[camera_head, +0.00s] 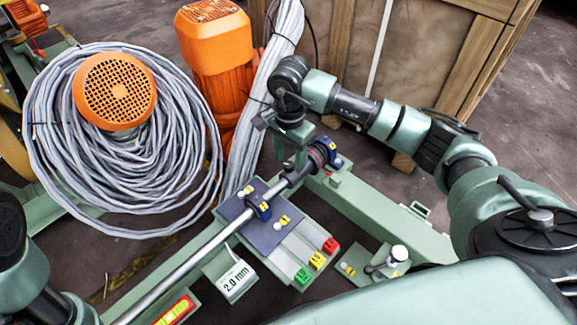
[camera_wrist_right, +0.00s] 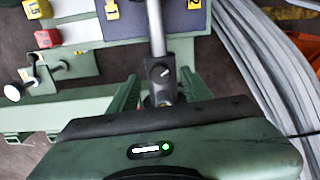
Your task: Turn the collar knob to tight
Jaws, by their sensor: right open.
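The collar (camera_wrist_right: 160,75) is a dark grey sleeve on a silver shaft (camera_wrist_right: 156,25) in the right wrist view. Its small round knob (camera_wrist_right: 165,73) faces the camera and bears a short light mark, tilted up to the right. My right gripper (camera_wrist_right: 157,90) is open, with one green finger on each side of the collar's lower part; I cannot tell whether they touch it. In the head view my right gripper (camera_head: 293,152) points down over the shaft's upper end, and the collar (camera_head: 298,174) shows just below it. My left gripper is out of view.
A dark blue plate (camera_head: 262,236) with yellow number tags lies under the shaft. Red, yellow and green blocks (camera_head: 316,261) sit at its lower right. Coiled grey cable (camera_head: 60,165), an orange motor (camera_head: 212,45) and a wooden crate (camera_head: 420,50) stand behind.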

